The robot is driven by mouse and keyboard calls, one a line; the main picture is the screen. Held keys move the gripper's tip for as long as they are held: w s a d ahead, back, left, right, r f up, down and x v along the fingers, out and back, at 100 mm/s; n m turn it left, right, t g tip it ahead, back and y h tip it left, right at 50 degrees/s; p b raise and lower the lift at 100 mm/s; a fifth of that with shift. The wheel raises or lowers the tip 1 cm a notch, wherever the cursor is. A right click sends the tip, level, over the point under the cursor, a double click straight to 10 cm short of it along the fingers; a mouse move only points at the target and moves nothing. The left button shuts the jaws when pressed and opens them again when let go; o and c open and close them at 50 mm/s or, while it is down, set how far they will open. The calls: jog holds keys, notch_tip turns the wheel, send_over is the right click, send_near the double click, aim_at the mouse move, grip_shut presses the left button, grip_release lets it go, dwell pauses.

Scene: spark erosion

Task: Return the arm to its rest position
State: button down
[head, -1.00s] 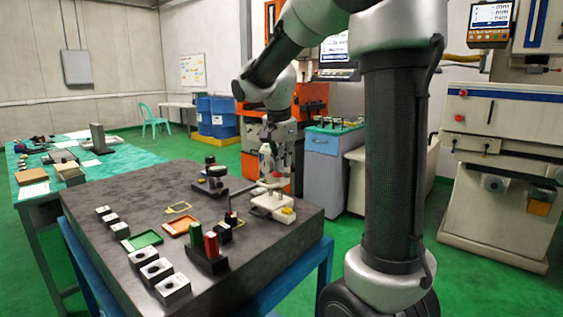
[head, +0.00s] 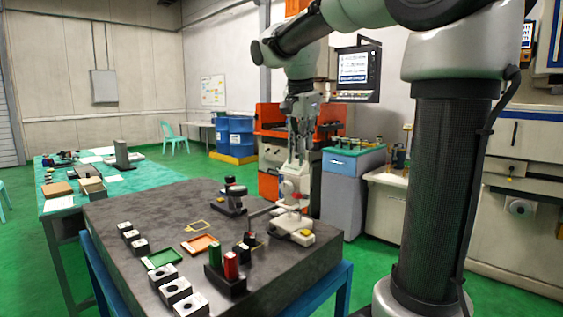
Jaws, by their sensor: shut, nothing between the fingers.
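My arm reaches in from the upper right, in front of the machines, and bends down over the dark stone table (head: 185,225). My gripper (head: 298,158) points down above the back right part of this table. Its fingers look closed, with nothing seen between them. Below it stands a white device (head: 290,228) with a pale upright part. The fingertips overlap the top of this part in the picture; I cannot tell the gap.
The table holds a black block with green and red cylinders (head: 228,268), a green tray (head: 163,258), an orange tray (head: 201,244), a dark stand (head: 233,200) and several metal blocks. A grey-blue cabinet (head: 342,195) stands behind. A monitor (head: 357,68) hangs near my wrist.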

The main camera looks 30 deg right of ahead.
jog(key=s+a+f+n+t+y, duration=0.1)
jog(key=s+f+n, duration=0.5)
jog(key=s, duration=0.5)
jog(key=s+a+f+n+t+y, duration=0.1)
jog(key=s+f+n, duration=0.6)
jog(key=s+n, duration=0.2)
jog(key=shift+s+a, duration=0.4)
jog(key=shift+s, duration=0.75)
jog(key=shift+f, duration=0.1)
